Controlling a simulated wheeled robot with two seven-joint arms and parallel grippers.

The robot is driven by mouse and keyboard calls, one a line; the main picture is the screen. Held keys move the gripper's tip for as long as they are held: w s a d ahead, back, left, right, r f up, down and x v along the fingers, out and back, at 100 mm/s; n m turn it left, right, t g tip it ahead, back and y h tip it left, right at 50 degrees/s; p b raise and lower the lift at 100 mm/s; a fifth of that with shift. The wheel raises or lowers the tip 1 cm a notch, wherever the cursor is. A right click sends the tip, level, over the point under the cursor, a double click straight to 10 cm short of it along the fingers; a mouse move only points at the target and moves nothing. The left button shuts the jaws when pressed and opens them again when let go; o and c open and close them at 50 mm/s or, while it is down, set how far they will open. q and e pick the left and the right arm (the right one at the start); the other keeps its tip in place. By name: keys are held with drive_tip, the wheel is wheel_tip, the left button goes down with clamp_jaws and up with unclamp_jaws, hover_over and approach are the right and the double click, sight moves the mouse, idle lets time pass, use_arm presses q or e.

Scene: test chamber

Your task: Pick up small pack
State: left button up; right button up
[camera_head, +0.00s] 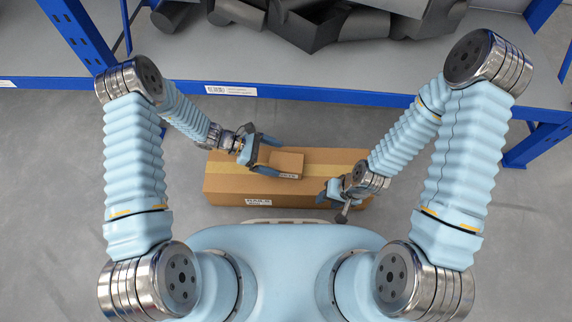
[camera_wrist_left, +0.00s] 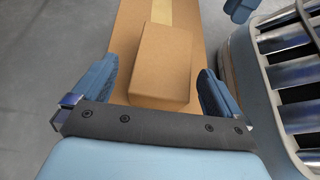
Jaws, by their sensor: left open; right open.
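The small pack (camera_head: 287,163) is a small brown cardboard box lying on top of a long brown carton (camera_head: 225,184). My left gripper (camera_head: 264,156) is open at the left end of the small pack. In the left wrist view the small pack (camera_wrist_left: 163,65) sits ahead of and between the two open fingers of my left gripper (camera_wrist_left: 160,88), with the long carton (camera_wrist_left: 133,20) beneath it. My right gripper (camera_head: 333,197) is open over the right part of the long carton, apart from the small pack. Whether the left fingers touch the pack cannot be told.
A blue-framed shelf (camera_head: 300,93) with a grey board stands behind the carton, holding several dark grey pieces (camera_head: 320,25). Grey floor (camera_head: 50,200) is clear to the left. My own body is close in front of the carton.

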sight(286, 161)
use_arm(q)
drive_tip(key=x, duration=0.5)
drive_tip(key=shift+s+r, duration=0.25)
drive_tip(key=shift+r, duration=0.05)
drive_tip(key=shift+c, duration=0.3)
drive_tip(key=c, duration=1.1)
drive_tip(key=shift+r, duration=0.15)
